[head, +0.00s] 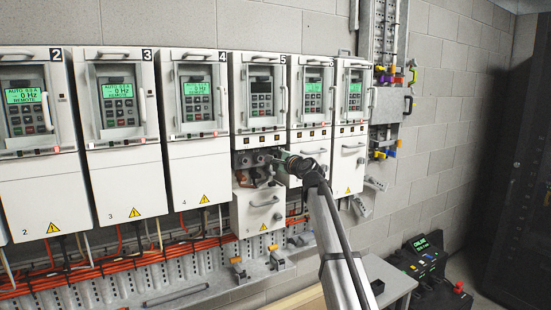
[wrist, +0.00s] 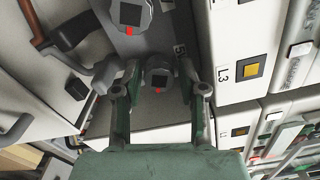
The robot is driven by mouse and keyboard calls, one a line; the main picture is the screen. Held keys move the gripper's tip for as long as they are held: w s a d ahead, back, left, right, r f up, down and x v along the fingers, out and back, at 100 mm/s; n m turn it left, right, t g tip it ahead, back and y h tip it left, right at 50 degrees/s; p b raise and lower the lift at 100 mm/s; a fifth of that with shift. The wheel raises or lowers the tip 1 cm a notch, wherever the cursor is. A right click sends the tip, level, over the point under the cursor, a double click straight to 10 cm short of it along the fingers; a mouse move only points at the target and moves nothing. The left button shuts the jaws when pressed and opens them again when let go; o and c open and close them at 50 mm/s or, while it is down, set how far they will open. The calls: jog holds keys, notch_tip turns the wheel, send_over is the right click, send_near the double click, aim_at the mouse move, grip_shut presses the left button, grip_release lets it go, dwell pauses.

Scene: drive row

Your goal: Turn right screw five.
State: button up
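Drive five (head: 265,95) has a dark display, and its lower cover (head: 258,212) hangs below an exposed terminal bay (head: 252,160). My gripper (head: 279,166) reaches into the right part of this bay and hides what is there. In the wrist view, a round grey screw head (wrist: 159,78) with a dark square and a red mark lies between the two green fingertips of my gripper (wrist: 159,70). The fingers are apart, with a gap on each side of it. A second such head (wrist: 130,14) is above. Which one is the right screw, I cannot tell from the wrist view alone.
Neighbouring drives four (head: 197,95) and six (head: 312,95) have lit displays and closed covers. A label L3 panel (wrist: 240,72) is close on the right in the wrist view. Orange cables (head: 120,262) run below. A grey table (head: 385,275) stands at lower right.

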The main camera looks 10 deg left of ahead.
jog(key=v, duration=1.2)
